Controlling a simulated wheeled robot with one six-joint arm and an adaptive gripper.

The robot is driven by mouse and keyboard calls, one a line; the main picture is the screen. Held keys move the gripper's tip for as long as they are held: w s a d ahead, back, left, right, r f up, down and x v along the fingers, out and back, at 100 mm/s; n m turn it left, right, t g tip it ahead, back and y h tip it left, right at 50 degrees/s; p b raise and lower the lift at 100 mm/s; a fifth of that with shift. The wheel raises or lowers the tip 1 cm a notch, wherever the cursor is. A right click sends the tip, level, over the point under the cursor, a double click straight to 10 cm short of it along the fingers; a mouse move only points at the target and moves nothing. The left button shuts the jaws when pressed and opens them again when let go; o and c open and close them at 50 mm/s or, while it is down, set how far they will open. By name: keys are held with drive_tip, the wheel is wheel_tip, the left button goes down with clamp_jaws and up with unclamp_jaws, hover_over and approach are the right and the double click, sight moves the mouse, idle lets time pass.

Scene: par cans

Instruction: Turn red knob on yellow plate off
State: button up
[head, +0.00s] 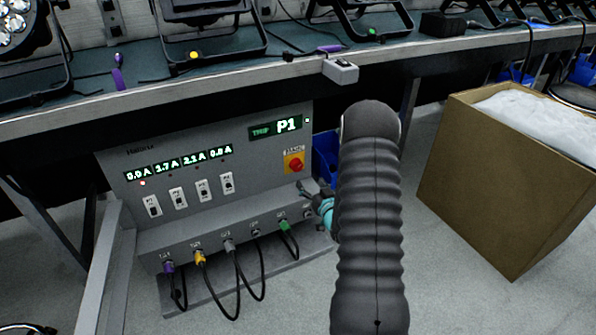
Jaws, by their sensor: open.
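The red knob (294,167) sits on a yellow plate (289,159) at the right end of the grey power panel (215,160) under the bench. The knob's exact turn angle is too small to read. My gripper (304,190) shows small and dark just below and right of the yellow plate, apart from the knob as far as I can see. Its jaws are open and nothing shows between them. My dark ribbed arm hides part of the wrist and the space right of the panel.
A cardboard box (490,185) stands right; a blue bin (326,155) is behind my arm.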

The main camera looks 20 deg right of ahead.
sight(298, 167)
drive_tip(key=shift+t, duration=0.3)
drive_tip(key=w, duration=0.4)
drive_tip(key=w+f, duration=0.1)
drive_tip(key=w, duration=0.3)
drive_tip(key=w+d+f, duration=0.1)
drive_tip(key=w, duration=0.3)
drive_tip(key=shift+w+f, duration=0.15)
drive_tip(key=shift+w, duration=0.25)
drive_tip(key=c, duration=1.2)
